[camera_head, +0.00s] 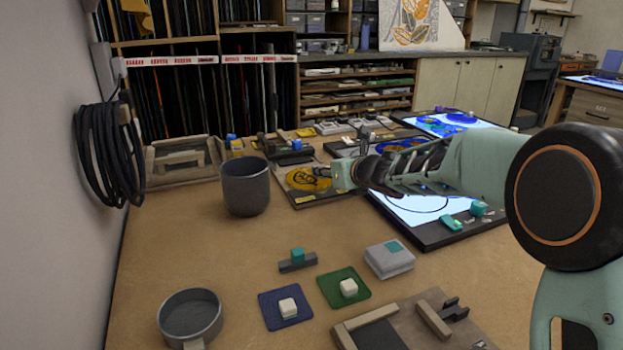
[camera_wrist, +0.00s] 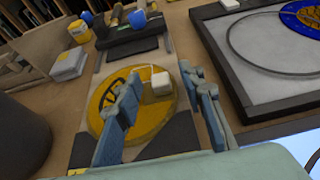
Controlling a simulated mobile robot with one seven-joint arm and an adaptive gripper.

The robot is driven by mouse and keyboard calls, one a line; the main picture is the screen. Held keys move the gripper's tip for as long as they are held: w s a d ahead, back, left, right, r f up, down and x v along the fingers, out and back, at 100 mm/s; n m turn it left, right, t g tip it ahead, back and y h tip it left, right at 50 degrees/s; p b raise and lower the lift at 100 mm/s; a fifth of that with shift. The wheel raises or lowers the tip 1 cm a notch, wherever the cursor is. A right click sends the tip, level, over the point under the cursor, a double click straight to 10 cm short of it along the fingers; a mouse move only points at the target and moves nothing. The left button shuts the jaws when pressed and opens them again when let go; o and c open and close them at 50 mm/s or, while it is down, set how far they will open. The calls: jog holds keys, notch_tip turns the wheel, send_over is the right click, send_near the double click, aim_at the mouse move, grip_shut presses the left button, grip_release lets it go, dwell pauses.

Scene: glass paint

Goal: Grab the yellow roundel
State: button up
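The yellow roundel (camera_head: 302,180), with dark line markings, lies flat on a board on the bench, behind and right of the dark grey cup. In the wrist view the roundel (camera_wrist: 152,132) carries a pale block-shaped knob (camera_wrist: 160,84) near its far edge. My gripper (camera_head: 343,176) is at the roundel's right side in the head view. In the wrist view my gripper (camera_wrist: 160,80) has its two blue-grey fingers spread apart, one on each side of the knob, with nothing held. I cannot tell whether a finger touches the knob. The fingers hide parts of the roundel.
The dark grey cup (camera_head: 246,188) stands close on the left. A lit panel (camera_head: 412,208) with a dark frame lies to the right. Blue (camera_head: 286,308) and green (camera_head: 344,287) squares with pale knobs lie in front.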

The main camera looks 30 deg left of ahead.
jog(key=shift+c, duration=0.3)
grip_shut()
